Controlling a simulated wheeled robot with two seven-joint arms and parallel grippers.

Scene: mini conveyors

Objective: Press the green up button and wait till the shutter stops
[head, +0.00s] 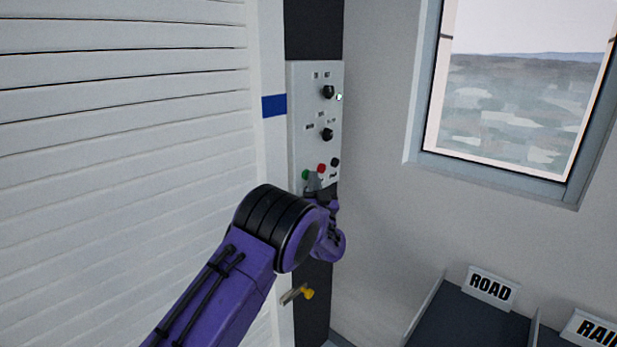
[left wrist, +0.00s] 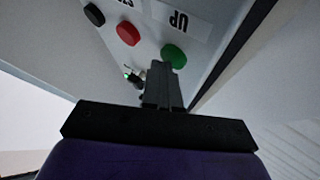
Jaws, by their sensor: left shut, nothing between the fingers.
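The green up button (head: 306,175) sits at the lower left of the light grey control panel (head: 300,120). In the left wrist view the green button (left wrist: 174,54) is below the "UP" label (left wrist: 180,18), which appears upside down. My left gripper (head: 315,179) is shut and empty, with its tips close to the green button. In the left wrist view the fingertips (left wrist: 167,70) overlap the button's lower edge; I cannot tell whether they touch it. The white slatted shutter (head: 120,120) fills the left of the head view. My right gripper is not in view.
A red button (head: 321,168) and a black button (head: 335,162) sit beside the green one, with two black knobs above. A yellow-tipped lever (head: 307,293) is below the panel. A window is at the right. Bins labelled "ROAD" (head: 490,288) and "RAI…" stand lower right.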

